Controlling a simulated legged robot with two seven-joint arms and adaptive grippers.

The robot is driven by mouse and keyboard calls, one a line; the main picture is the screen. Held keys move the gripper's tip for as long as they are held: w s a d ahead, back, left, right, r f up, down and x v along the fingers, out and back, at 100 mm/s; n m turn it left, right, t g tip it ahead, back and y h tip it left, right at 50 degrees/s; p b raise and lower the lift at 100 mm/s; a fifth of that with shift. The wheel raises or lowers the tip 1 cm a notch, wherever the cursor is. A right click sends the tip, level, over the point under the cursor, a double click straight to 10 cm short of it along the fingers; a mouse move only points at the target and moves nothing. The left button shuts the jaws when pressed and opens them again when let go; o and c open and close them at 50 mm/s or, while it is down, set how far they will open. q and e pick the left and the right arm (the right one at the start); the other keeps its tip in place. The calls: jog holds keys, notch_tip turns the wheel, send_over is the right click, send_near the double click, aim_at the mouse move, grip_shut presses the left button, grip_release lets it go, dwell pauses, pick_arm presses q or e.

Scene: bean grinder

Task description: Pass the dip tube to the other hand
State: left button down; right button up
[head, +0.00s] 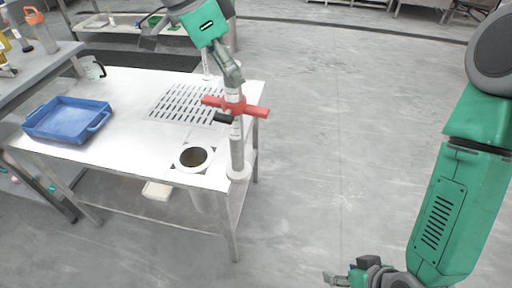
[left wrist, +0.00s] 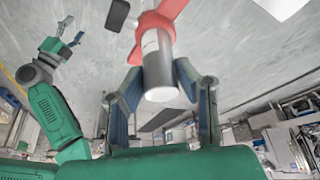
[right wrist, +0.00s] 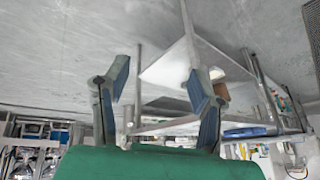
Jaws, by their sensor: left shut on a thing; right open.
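The dip tube (head: 237,146) is a long pale grey tube with a red cross handle (head: 235,105) and a short black piece near its upper part. It hangs upright in the head view, its lower end overlapping the right edge of the white table. My left gripper (head: 233,82) is shut on the tube's upper end, above the red handle. In the left wrist view the tube (left wrist: 158,65) sits between the blue finger pads, with the red part beyond. My right gripper (head: 345,276) is low at the bottom of the head view, apart from the tube. Its fingers (right wrist: 160,85) are open and empty.
The white table (head: 130,85) holds a blue tray (head: 68,119), a slotted grate area (head: 187,103) and a round opening (head: 193,157). A clear jug (head: 93,68) stands at the back left. A grey shelf is at the left. The floor between my arms is clear.

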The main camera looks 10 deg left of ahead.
pick_arm(q)
jog(key=shift+a, duration=0.1)
pick_arm(e)
jog(key=w+a+r+n+t+y, duration=0.35)
jog(key=w+a+r, duration=0.25)
jog(key=a+r, duration=0.45)
jog(key=t+y, duration=0.4)
jog(key=t, duration=0.3)
send_near(235, 127)
jog(key=shift+h, duration=0.25)
jog(key=x, duration=1.2)
jog(key=shift+s+a+r, duration=0.1)
jog(key=shift+r, duration=0.05)
